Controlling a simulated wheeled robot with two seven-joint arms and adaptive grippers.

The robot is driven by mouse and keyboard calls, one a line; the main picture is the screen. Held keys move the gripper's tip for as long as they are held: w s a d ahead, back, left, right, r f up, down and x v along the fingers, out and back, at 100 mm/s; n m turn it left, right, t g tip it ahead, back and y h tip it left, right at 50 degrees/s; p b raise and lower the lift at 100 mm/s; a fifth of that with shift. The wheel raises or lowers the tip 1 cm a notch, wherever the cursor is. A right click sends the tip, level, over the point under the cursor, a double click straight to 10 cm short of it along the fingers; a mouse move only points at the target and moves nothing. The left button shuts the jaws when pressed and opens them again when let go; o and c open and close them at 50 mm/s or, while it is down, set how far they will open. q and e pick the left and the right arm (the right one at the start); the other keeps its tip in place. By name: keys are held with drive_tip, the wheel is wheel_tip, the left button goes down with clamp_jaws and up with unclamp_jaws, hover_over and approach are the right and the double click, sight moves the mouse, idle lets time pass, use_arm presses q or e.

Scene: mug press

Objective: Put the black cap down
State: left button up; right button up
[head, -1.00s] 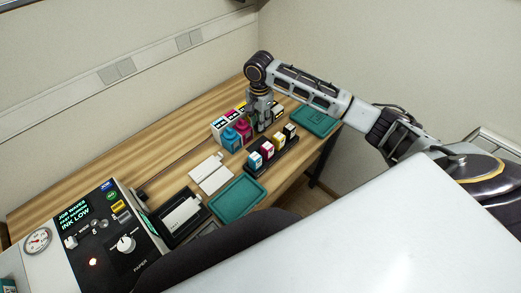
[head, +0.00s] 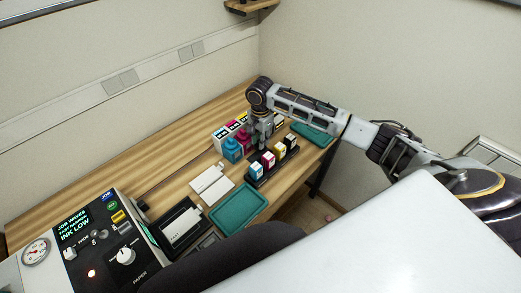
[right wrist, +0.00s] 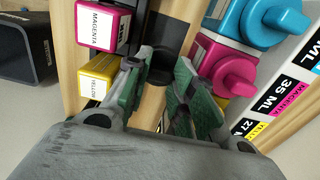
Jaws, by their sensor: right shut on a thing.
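My right gripper (head: 263,146) points down between the ink bottles and the cartridge rack. In the right wrist view its green-padded fingers (right wrist: 160,85) are a little apart, with a dark thing between their tips. This looks like the black cap (right wrist: 160,68), though its outline merges with the dark shape behind it. Whether it touches the desk I cannot tell. My left gripper is not in view.
Cyan (head: 232,150) and magenta (head: 244,139) bottles stand left of the gripper, before boxes. The black rack (head: 262,181) with several cartridges stands right of it. Teal trays lie in front (head: 262,203) and farther back (head: 318,138). A control panel (head: 100,240) is at lower left.

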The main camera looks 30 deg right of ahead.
drive_tip(key=shift+f, duration=1.2)
drive_tip(key=shift+f, duration=1.85)
drive_tip(key=o, duration=0.5)
drive_tip(key=shift+f, duration=0.15)
wheel_tip(320, 180, up, 12)
drive_tip(key=shift+r, duration=0.15)
